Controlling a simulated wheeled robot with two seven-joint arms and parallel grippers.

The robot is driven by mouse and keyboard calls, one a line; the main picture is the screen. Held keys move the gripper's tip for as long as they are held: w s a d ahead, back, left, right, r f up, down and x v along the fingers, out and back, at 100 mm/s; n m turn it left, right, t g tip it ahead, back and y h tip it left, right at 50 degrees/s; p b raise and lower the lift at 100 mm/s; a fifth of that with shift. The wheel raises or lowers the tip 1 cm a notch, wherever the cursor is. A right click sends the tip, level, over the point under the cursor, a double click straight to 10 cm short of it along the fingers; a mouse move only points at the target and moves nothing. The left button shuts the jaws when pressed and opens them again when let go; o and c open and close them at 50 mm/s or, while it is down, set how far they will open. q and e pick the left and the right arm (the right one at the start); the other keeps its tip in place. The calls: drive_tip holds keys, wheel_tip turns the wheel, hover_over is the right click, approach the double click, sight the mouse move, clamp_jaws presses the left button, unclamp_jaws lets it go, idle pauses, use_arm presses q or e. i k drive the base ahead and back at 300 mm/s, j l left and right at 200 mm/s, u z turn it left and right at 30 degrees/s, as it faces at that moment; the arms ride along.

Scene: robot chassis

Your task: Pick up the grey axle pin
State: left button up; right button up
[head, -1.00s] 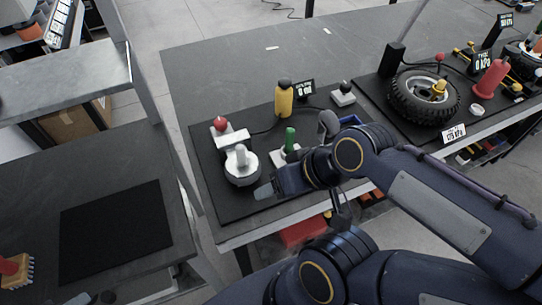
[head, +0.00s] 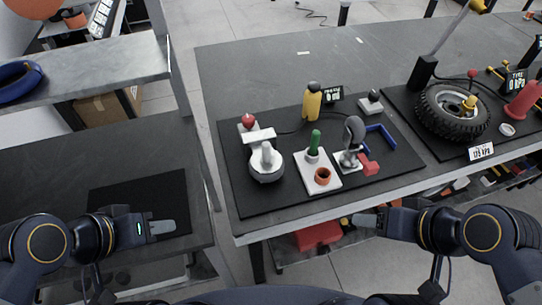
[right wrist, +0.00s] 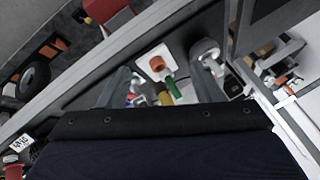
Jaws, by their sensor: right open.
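No piece is clearly marked as the grey axle pin. A pale grey upright pin-like piece (head: 267,152) stands on a round light-grey fixture (head: 265,172) at the left of the dark work mat (head: 240,205). A darker grey round-headed piece (head: 355,130) stands on a small base further right. My right gripper (head: 365,220) is in front of the table edge, apart from both. The right wrist view shows its two fingers (right wrist: 165,78) spread with nothing between them. My left gripper (head: 162,227) hangs over the left table, seen side-on, so its opening is hidden.
A white plate (head: 332,184) holds a green-handled piece (head: 314,143) and an orange ring (head: 322,176). A blue bracket (head: 381,136), red piece (head: 370,168) and yellow bottle (head: 312,101) are nearby. A floor gap separates the tables.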

sight(265, 145)
drive_tip(key=l+u, duration=0.65)
drive_tip(key=u, duration=0.9)
drive_tip(key=i+l, duration=0.05)
